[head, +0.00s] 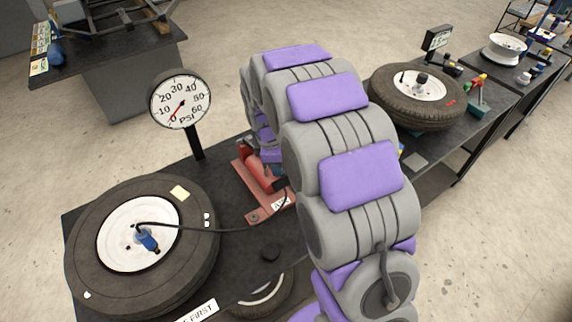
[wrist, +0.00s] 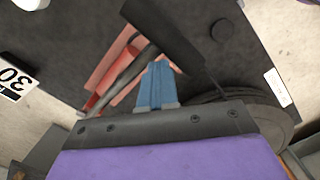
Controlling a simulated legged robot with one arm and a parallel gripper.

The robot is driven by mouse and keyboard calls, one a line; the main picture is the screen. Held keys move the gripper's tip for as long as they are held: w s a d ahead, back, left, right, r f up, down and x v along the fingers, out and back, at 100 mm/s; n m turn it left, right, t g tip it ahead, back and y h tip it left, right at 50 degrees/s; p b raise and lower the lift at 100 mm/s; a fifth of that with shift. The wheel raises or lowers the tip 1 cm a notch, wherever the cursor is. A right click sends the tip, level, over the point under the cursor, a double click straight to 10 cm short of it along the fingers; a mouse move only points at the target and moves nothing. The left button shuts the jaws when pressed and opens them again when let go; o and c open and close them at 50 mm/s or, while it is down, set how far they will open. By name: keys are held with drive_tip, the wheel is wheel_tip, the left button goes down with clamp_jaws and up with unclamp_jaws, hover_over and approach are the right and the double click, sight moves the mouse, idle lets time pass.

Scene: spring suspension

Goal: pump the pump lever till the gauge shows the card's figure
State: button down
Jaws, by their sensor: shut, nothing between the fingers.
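The red foot-style pump (head: 262,182) stands on the dark bench, partly hidden behind my arm. Its red body also shows in the wrist view (wrist: 108,75). A black bar that looks like the pump lever's handle (wrist: 162,35) lies just beyond my gripper's blue fingers (wrist: 157,82), which are shut and empty. I cannot tell whether they touch the bar. In the head view my gripper is mostly hidden by my arm. The round PSI gauge (head: 181,100) has its red needle near 0. A white card reading 30 (wrist: 15,79) shows at the left of the wrist view.
A tyre with a white rim (head: 90,270) lies at the front left of the bench, with a hose (head: 205,230) running from its valve to the pump. Another tyre (head: 405,115) and small tools are farther right.

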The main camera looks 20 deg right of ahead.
drive_tip(key=shift+w+a+r, duration=0.2)
drive_tip(key=shift+a, duration=0.5)
wheel_tip(320, 180, up, 17)
drive_tip(key=a+p, duration=0.2)
drive_tip(key=shift+w+r, duration=0.15)
drive_tip(key=shift+w, duration=0.2)
drive_tip(key=shift+d, duration=0.1)
drive_tip(key=shift+w+d+r+n+g+y, duration=0.15)
drive_tip(key=shift+w+d+n+g, duration=0.15)
drive_tip(key=shift+d+n, duration=0.7)
drive_tip(key=shift+w+d+r+n+g+y, duration=0.2)
drive_tip(key=shift+d+n, duration=0.25)
drive_tip(key=shift+n, duration=1)
drive_tip(key=shift+w+d+r+n+g+h, duration=0.1)
drive_tip(key=shift+w+d+n+g, duration=0.25)
drive_tip(key=shift+d+n, duration=0.65)
drive_tip(key=shift+a+n, duration=0.25)
